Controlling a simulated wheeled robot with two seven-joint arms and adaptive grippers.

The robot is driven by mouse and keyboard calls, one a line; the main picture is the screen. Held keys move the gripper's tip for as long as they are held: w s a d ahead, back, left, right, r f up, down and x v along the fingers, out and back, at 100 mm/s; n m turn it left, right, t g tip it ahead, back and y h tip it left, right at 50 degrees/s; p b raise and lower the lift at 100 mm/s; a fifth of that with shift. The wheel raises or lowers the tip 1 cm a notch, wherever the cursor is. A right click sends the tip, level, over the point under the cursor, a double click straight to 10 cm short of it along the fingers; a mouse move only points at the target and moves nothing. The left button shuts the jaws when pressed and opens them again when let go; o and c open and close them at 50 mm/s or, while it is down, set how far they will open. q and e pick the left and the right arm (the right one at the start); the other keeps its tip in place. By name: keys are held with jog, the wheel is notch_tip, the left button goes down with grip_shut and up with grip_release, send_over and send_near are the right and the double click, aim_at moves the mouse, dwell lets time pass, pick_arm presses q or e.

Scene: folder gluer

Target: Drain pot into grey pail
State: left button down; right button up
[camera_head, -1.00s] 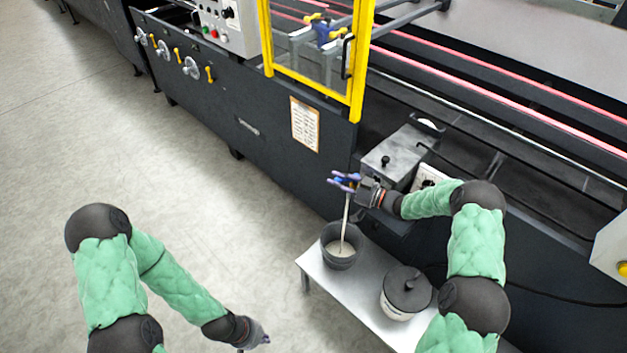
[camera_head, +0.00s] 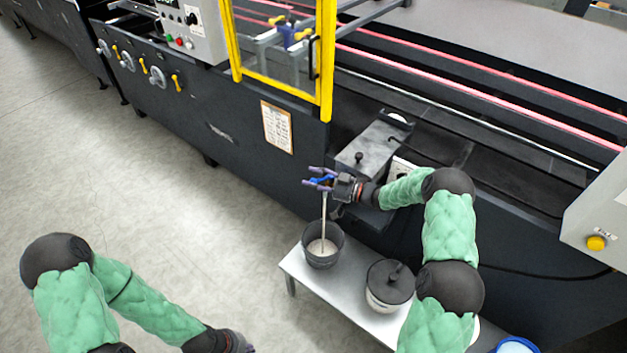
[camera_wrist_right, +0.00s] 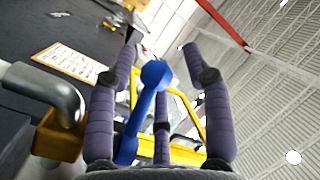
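The glue pot (camera_head: 372,148) is a grey metal box with a black-knobbed lid, fixed to the machine's side. A pale stream (camera_head: 324,218) falls from below my right gripper into the grey pail (camera_head: 322,261), which stands upright on a low bench and holds some whitish liquid. My right gripper (camera_head: 318,180) is at the blue valve lever (camera_wrist_right: 152,100). In the right wrist view its purple fingers (camera_wrist_right: 160,95) are spread apart, with the lever between them.
A white tub (camera_head: 390,288) with a dark lid stands on the bench (camera_head: 345,306) to the right of the pail. A blue-rimmed bucket (camera_head: 517,346) shows at the bottom right. The machine's yellow guard frame (camera_head: 327,65) is behind. Floor at left is clear.

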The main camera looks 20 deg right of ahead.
jog(key=v, duration=1.2)
